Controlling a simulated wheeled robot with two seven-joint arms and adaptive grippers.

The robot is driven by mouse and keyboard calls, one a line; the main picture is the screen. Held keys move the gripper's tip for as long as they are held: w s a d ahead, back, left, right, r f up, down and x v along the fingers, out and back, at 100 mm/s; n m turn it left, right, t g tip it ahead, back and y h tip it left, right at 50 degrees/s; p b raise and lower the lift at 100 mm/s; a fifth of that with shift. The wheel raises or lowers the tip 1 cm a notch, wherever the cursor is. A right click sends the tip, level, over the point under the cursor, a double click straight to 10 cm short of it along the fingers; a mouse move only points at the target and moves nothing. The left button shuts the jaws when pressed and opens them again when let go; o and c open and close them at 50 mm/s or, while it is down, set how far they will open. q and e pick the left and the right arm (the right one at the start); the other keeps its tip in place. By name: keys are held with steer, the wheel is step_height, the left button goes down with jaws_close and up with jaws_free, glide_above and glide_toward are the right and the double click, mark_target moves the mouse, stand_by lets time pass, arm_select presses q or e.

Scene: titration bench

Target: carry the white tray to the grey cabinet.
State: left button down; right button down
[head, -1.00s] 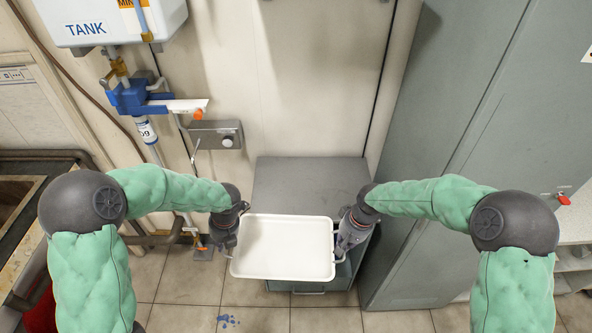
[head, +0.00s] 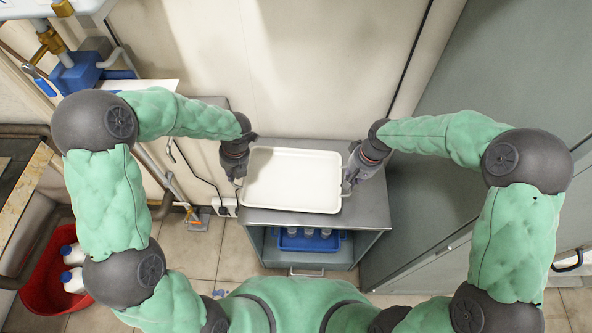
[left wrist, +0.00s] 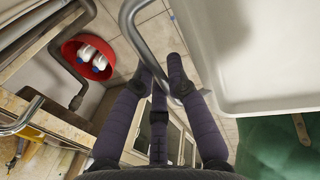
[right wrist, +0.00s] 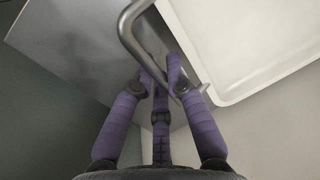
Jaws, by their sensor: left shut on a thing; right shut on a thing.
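The white tray (head: 292,180) is empty and looks level over the top of the low grey cabinet (head: 368,212). I cannot tell whether it touches the cabinet top. My left gripper (head: 239,177) is shut on the tray's left handle, a grey metal bar that shows in the left wrist view (left wrist: 140,40). My right gripper (head: 350,182) is shut on the right handle, which shows in the right wrist view (right wrist: 130,38). The tray's rim also shows in the left wrist view (left wrist: 230,98) and the right wrist view (right wrist: 222,92).
A blue crate (head: 290,243) with several bottles stands on the cabinet's open shelf. A tall grey cabinet (head: 460,170) is close on the right. A red tub (head: 42,290) with white bottles is on the floor at left.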

arm_select(q)
steer(key=shift+w, duration=0.6)
arm_select(e)
steer(key=shift+w+d, duration=0.1)
steer(key=shift+w, duration=0.5)
arm_select(q)
steer(key=shift+s, duration=0.1)
arm_select(e)
steer(key=shift+s, duration=0.1)
arm_select(q)
steer(key=shift+f, duration=0.2)
arm_select(e)
steer(key=shift+f, duration=0.2)
